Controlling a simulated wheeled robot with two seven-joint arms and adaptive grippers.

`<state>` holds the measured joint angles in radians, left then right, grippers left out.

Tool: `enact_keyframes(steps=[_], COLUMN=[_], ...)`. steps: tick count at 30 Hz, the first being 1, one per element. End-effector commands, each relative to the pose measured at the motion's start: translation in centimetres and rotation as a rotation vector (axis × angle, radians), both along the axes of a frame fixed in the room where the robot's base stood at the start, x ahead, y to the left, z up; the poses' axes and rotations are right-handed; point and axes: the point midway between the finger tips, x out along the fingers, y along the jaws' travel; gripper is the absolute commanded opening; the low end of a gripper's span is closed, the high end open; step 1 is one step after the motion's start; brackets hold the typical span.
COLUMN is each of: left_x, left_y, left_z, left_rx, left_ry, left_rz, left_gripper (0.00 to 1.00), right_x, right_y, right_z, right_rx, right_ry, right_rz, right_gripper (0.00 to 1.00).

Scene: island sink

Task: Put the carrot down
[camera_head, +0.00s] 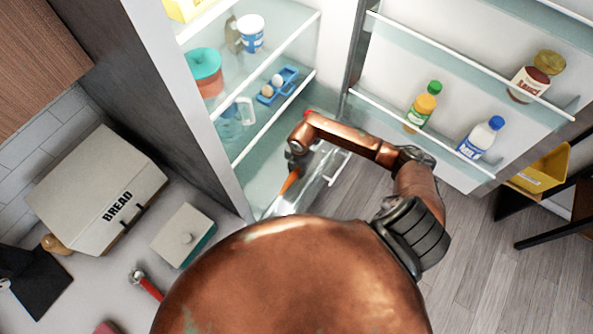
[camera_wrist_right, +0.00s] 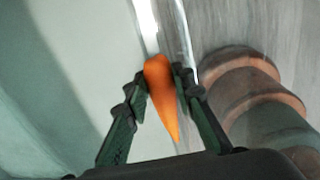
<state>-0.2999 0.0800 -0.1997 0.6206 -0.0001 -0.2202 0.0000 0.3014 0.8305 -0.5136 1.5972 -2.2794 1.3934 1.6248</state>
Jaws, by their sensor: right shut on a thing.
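An orange carrot (camera_wrist_right: 162,92) is between the two dark fingers of my right gripper (camera_wrist_right: 161,83) in the right wrist view. The gripper is shut on it, and the carrot's narrow end points down toward the gripper's palm in the picture. In the head view the carrot (camera_head: 290,181) shows below the right wrist, over the low part of the open fridge, near a clear drawer (camera_head: 318,178). I cannot tell whether the carrot touches any surface. My left gripper is not in view.
Fridge shelves hold eggs in a blue tray (camera_head: 278,85), a teal-lidded container (camera_head: 205,72) and a white-blue cup (camera_head: 250,33). The open door (camera_head: 470,95) holds several bottles.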

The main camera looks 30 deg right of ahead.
Motion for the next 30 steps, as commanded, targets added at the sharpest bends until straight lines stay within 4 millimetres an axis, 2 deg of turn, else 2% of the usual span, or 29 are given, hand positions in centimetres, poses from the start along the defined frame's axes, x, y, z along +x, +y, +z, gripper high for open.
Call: enact_keyframes(steps=[5, 6, 13, 23, 26, 30], left_x=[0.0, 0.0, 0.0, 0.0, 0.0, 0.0], left_y=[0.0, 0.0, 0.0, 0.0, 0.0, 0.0], left_z=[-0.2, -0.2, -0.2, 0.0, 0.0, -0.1], left_rx=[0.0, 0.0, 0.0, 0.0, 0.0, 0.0], left_ry=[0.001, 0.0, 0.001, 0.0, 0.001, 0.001], left_rz=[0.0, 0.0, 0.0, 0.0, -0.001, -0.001], left_gripper=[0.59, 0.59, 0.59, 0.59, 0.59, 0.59], right_x=[0.0, 0.0, 0.0, 0.0, 0.1, -0.1], right_y=[0.0, 0.0, 0.0, 0.0, -0.1, -0.2], right_z=[-0.3, -0.3, -0.3, 0.1, 1.0, 3.6], right_rx=[0.0, 0.0, 0.0, 0.0, -0.001, -0.001], right_ry=[0.0, 0.0, 0.0, 0.0, -0.004, -0.005], right_rz=[0.0, 0.0, 0.0, 0.0, 0.0, 0.002], right_gripper=[0.0, 0.24, 0.4, 0.41, 0.41, 0.41])
